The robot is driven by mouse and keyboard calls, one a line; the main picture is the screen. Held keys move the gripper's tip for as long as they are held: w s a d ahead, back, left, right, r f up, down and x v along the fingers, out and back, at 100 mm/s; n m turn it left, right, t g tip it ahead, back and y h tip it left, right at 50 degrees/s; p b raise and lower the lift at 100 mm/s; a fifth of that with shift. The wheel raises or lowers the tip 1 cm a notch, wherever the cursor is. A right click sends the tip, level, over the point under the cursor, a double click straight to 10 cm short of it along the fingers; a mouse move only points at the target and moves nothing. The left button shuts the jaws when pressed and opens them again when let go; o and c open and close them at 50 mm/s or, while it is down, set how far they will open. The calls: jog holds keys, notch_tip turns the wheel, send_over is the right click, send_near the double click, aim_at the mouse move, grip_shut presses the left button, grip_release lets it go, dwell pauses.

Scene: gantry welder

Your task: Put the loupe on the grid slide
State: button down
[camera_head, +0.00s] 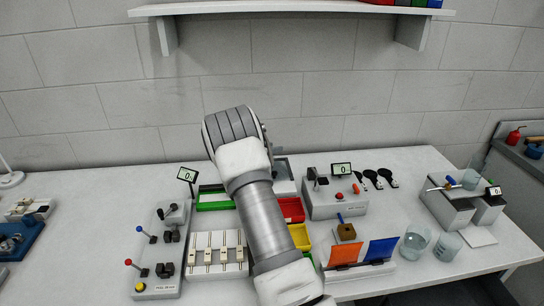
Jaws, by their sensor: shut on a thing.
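My arm rises from the bottom centre and bends over the table. Its lower end and my gripper are hidden behind the arm, so I cannot see the jaws or anything in them. I cannot make out the loupe for sure. Several small black round-headed pieces with handles (372,179) lie at the back of the table, right of a grey device with a small display (335,199); they are too small to identify. No grid slide can be told apart in this view.
Left of my arm stand a lever panel (161,256) and a white rack (217,254). Green (214,201), red (291,209) and yellow (299,236) bins flank the arm. Orange and blue panels (361,254), glass beakers (415,241) and a grey block device (463,206) stand right.

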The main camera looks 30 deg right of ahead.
aim_at(272, 157)
jog(key=shift+f, duration=2.05)
jog(key=shift+f, duration=0.1)
jog(key=shift+c, duration=2.4)
grip_release()
